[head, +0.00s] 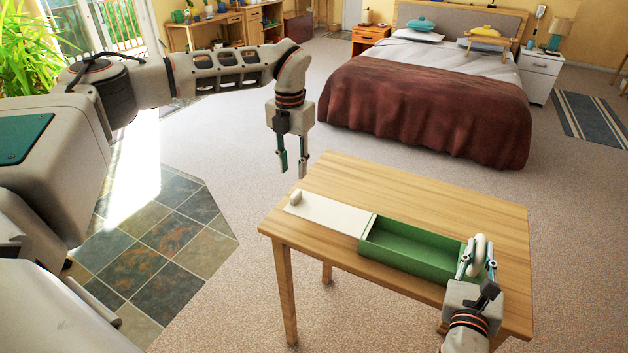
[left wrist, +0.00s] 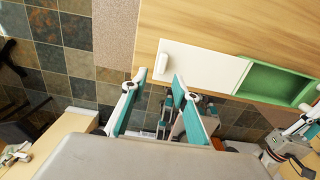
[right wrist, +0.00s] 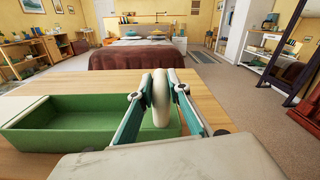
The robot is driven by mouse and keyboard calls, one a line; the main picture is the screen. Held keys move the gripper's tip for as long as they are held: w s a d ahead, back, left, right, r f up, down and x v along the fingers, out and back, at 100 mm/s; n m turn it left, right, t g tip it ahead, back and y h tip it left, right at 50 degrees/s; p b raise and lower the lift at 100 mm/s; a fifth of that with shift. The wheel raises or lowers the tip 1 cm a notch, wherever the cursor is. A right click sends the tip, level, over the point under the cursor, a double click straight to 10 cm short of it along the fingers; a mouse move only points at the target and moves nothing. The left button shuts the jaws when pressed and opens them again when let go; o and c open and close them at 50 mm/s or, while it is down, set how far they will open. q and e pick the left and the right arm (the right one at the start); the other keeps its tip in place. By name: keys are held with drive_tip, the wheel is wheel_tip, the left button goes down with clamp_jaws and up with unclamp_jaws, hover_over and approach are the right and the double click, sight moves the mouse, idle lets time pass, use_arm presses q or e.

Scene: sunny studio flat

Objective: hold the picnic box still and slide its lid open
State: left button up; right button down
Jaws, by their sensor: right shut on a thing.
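The picnic box (head: 405,245) is green and open-topped, lying flat on the wooden table with its inside empty. Its pale lid (head: 335,214) extends left from the box's left end; I cannot tell whether its right edge is still in the box. A white knob (head: 296,197) stands at the lid's left end. My left gripper (head: 293,172) is open and empty above that knob, apart from it; the knob also shows in the left wrist view (left wrist: 161,62). My right gripper (head: 477,256) is shut on the white ring-shaped handle (right wrist: 160,98) at the box's right end.
The table (head: 450,210) has bare wood behind the box, and the lid lies near its front left part. A bed (head: 430,105) with a brown cover stands beyond it. Open carpet lies between them, and slate tiles (head: 165,245) lie to the left.

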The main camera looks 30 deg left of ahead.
drive_tip(key=shift+f, duration=0.1)
use_arm(q)
wheel_tip(320, 180, up, 4)
drive_tip(key=shift+f, duration=0.15)
use_arm(e)
drive_tip(key=c, duration=1.8)
unclamp_jaws()
drive_tip(key=shift+s, duration=0.1)
drive_tip(key=s, duration=1.1)
drive_tip(key=shift+s+a, duration=0.1)
drive_tip(key=shift+s, duration=0.3)
drive_tip(key=o, duration=0.4)
